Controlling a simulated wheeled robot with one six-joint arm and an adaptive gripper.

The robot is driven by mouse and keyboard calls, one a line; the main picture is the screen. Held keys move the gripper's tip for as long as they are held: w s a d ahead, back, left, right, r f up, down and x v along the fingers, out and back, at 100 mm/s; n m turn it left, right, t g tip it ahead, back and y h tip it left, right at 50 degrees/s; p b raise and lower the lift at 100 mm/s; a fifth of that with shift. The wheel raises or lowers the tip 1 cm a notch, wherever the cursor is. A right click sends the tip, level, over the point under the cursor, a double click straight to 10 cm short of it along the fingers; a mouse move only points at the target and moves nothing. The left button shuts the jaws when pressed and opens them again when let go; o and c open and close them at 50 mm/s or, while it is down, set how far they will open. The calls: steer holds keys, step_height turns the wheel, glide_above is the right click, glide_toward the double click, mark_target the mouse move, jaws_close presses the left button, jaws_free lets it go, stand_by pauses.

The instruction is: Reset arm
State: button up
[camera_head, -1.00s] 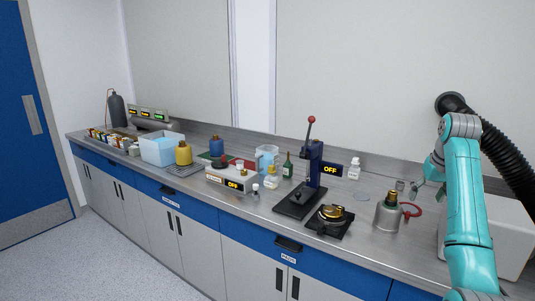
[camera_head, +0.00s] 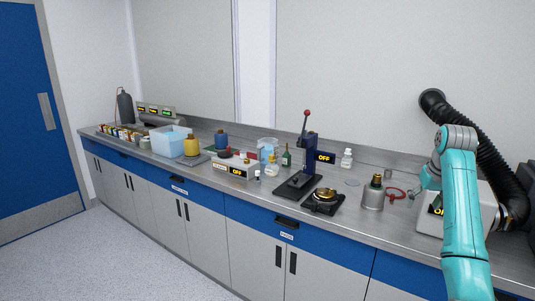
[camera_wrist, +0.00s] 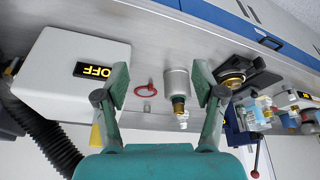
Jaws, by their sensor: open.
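My teal arm (camera_head: 460,205) stands at the right of the head view, bent at a grey joint, with my gripper (camera_head: 424,186) partly hidden behind it, above the counter. In the wrist view my gripper (camera_wrist: 160,82) is open, its two fingers wide apart with nothing held between them. A grey metal burner can (camera_wrist: 177,83) and a red ring (camera_wrist: 147,90) appear between the fingers, beyond them on the counter. The can (camera_head: 373,195) also shows in the head view, left of my gripper, and looks apart from it.
A white box with an OFF display (camera_wrist: 70,75) and a black hose (camera_head: 480,140) are close to my arm. A press (camera_head: 305,160), a black stand with a brass part (camera_head: 324,200), bottles and a blue bin (camera_head: 168,142) line the counter. The floor (camera_head: 130,255) is clear.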

steer(key=s+a+f+t, duration=0.15)
steer(key=a+f, duration=0.25)
steer(key=f, duration=1)
steer(key=s+a+f+t, duration=0.1)
steer(key=s+a+f, duration=0.25)
steer(key=f, duration=1.05)
steer(key=s+a+f+t, duration=0.1)
steer(key=s+a+f, duration=0.4)
steer(key=s+f, duration=0.3)
steer(key=s+a+f+t, duration=0.1)
steer(key=s+a+f, duration=0.3)
steer(key=s+f, duration=0.4)
steer(key=s+a+n+t, duration=0.15)
steer(key=s+a, duration=0.25)
steer(key=s, duration=0.8)
steer(key=s+a+t, duration=0.2)
steer(key=s+a, duration=0.2)
steer(key=s, duration=0.9)
steer(key=s+a+r+t, duration=0.2)
steer(key=s+r, duration=1.6)
steer(key=r, duration=0.1)
steer(key=shift+s+a+r+n+t+y, duration=0.3)
steer(key=shift+s+r+n+t+y, duration=0.05)
steer(key=shift+t+y, duration=0.05)
